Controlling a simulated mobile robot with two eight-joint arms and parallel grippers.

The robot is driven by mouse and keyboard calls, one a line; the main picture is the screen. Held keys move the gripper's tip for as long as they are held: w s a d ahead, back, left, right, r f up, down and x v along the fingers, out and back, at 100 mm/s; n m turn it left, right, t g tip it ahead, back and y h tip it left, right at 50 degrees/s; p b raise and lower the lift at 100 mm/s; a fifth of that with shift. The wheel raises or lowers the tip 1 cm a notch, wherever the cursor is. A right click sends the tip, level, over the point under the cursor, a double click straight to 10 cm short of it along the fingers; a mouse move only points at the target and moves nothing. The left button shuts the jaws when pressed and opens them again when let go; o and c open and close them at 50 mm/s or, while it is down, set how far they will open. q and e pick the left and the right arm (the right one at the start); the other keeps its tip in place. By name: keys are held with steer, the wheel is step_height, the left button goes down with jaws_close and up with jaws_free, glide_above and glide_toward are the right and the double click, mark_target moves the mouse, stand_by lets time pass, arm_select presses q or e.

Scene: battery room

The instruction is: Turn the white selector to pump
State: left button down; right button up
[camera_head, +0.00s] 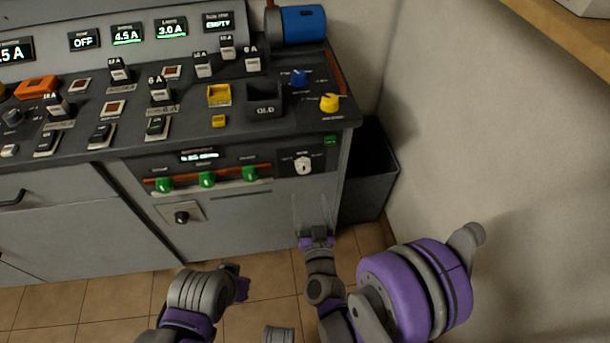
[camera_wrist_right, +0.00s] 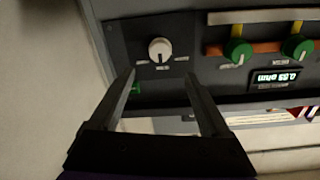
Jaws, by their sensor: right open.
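The white selector (camera_head: 303,163) is a small round knob on a dark plate at the right end of the cabinet's front panel. It also shows in the right wrist view (camera_wrist_right: 159,50), with small labels around it that I cannot read. My right gripper (camera_head: 311,200) is open and empty, a little below the selector in the head view. In the right wrist view its fingertips (camera_wrist_right: 159,75) are spread on either side of the selector's line, apparently short of it. My left gripper (camera_head: 241,286) is low, over the floor; its fingers are not clear.
Green knobs (camera_head: 207,180) sit left of the selector, under a small lit display (camera_head: 199,155). A black knob (camera_head: 181,217) is lower left. The sloped console (camera_head: 190,135) overhangs above with switches. A dark bin (camera_head: 372,170) and the wall (camera_head: 480,130) are on the right.

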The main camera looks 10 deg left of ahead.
mark_target(305, 170)
steer(key=x, duration=1)
steer(key=shift+w, duration=0.2)
steer(key=shift+c, duration=0.2)
jaws_close()
steer(key=shift+m, duration=0.4)
steer(key=m+b, duration=0.1)
steer(key=m, duration=0.4)
steer(key=shift+b, duration=0.3)
steer(key=m+b, duration=0.1)
steer(key=m, duration=0.4)
steer(key=shift+d+m+g+b, duration=0.1)
steer(key=shift+m+g+b, duration=0.2)
steer(key=shift+m+b, duration=0.1)
